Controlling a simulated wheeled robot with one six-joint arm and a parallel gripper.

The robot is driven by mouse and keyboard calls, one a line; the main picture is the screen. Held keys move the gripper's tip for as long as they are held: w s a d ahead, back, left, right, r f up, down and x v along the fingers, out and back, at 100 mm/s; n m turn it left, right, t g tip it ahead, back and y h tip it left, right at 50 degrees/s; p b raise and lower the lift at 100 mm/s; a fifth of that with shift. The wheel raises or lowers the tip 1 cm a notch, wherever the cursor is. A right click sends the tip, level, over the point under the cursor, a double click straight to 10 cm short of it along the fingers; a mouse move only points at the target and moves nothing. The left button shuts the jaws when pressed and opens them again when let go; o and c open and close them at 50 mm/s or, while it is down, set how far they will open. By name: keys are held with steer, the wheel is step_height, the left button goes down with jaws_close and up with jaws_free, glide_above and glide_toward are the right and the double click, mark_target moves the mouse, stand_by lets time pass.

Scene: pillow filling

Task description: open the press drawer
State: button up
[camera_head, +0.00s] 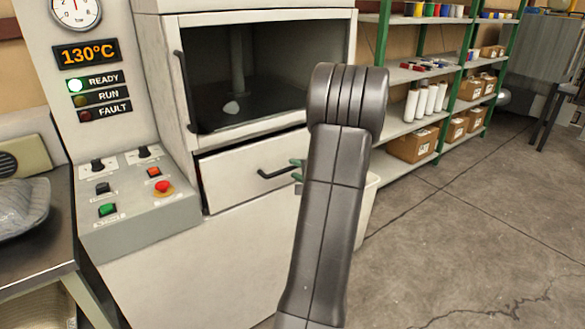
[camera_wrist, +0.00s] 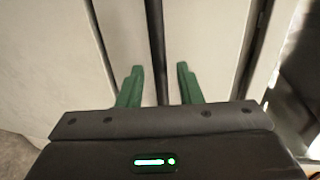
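The press drawer (camera_head: 235,182) is a pale front panel below the press chamber. A dark gap shows along its top and left edges; how far it stands out is hard to tell. Its black bar handle (camera_head: 275,173) is partly hidden behind my arm. In the wrist view, my gripper (camera_wrist: 160,84) is open, with one green finger on each side of the black handle bar (camera_wrist: 156,45). Small gaps show beside the bar.
The chamber (camera_head: 250,75) above has a black vertical handle at its left. A control panel (camera_head: 130,190) with buttons and a red knob stands left, under a 130°C display (camera_head: 88,54) with READY lit. Shelves (camera_head: 425,125) stand at right. Floor (camera_head: 460,240) on the right is clear.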

steer(key=shift+x, duration=1.4)
jaws_close()
steer(key=shift+s+d, duration=0.1)
